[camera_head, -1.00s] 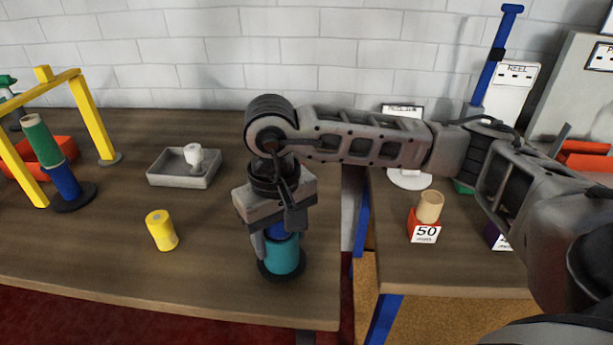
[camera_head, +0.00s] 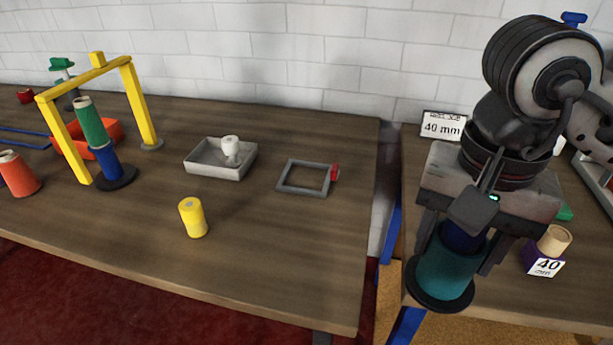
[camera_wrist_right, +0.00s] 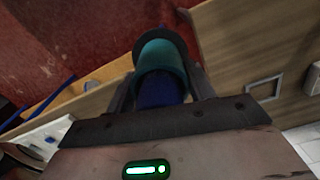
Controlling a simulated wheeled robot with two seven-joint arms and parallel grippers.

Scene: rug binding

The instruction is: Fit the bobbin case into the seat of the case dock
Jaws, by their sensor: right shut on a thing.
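My right gripper (camera_head: 456,262) is shut on a teal-and-blue spool-like piece (camera_head: 445,278) with a dark round flange at its lower end. In the head view it overlaps the right table's left front corner, and its height above the table is unclear. The wrist view shows the piece (camera_wrist_right: 162,58) between both fingers. I cannot tell for sure which thing is the bobbin case or the case dock. A grey square frame (camera_head: 280,176) with a red part lies on the left table. A grey tray (camera_head: 220,172) holds a small white piece (camera_head: 231,148). My left gripper is out of view.
A yellow cylinder (camera_head: 193,218) stands at the left table's front. A yellow arch (camera_head: 86,76) stands near a green-and-blue spool (camera_head: 92,128) and a red bin (camera_head: 118,134). A "40" block with a tan cylinder (camera_head: 554,241) is right of my gripper. A gap separates the tables.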

